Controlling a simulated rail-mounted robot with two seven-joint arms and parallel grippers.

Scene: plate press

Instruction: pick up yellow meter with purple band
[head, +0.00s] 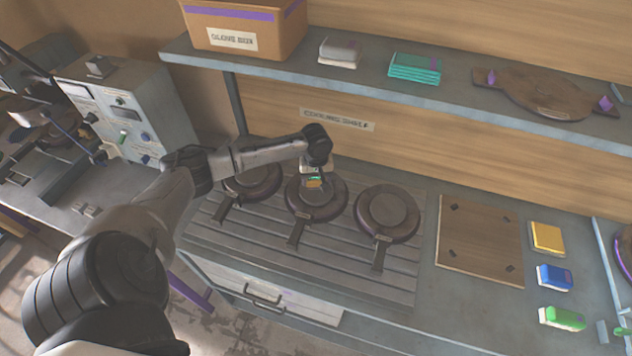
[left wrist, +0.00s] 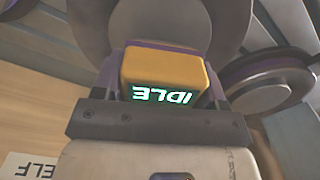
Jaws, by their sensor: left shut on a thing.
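My left gripper (head: 314,181) is shut on the yellow meter, above the middle pan on the slatted rack. The meter (left wrist: 168,72) shows best in the left wrist view, as a yellow block with a lit screen reading "IDLE" upside down and purple at its sides. In the head view only a small orange-yellow part of it shows below the wrist. I cannot tell its exact height above the pan. My right gripper is not in view.
Three dark round pans with handles, the right one (head: 386,213) clear of my arm, lie on the rack (head: 340,268). A wooden board (head: 480,240) and yellow (head: 547,238), blue (head: 555,277) and green (head: 562,318) blocks are right. A shelf (head: 450,100) overhangs behind.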

